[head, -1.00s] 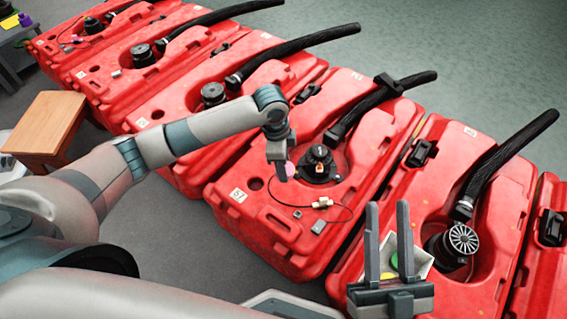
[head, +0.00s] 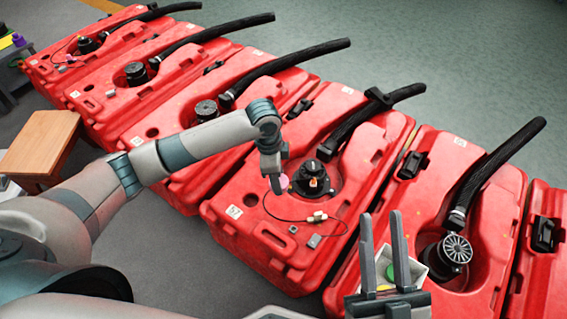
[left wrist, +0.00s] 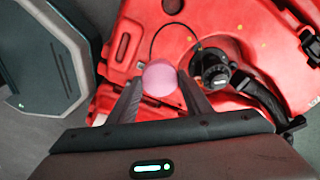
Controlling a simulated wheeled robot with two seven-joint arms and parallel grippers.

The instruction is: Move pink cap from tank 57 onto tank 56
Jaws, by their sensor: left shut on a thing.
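My left gripper (head: 276,187) is shut on the pink cap (left wrist: 160,80), a round disc between its fingertips. The cap also shows in the head view (head: 284,182), partly hidden by the fingers. They are over the red tank labelled 57 (head: 262,233), just left of its black neck (head: 315,179). That neck is right of the cap in the left wrist view (left wrist: 214,68). My right gripper (head: 384,235) is open and empty at the lower right. Tank 56 cannot be told apart, since the other labels are too small to read.
More red tanks with black hoses stand in a row on both sides. A cable with pale connectors (head: 314,217) lies on tank 57. A tray with a green item (head: 391,272) is behind my right gripper. A wooden stool (head: 40,145) stands at the left.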

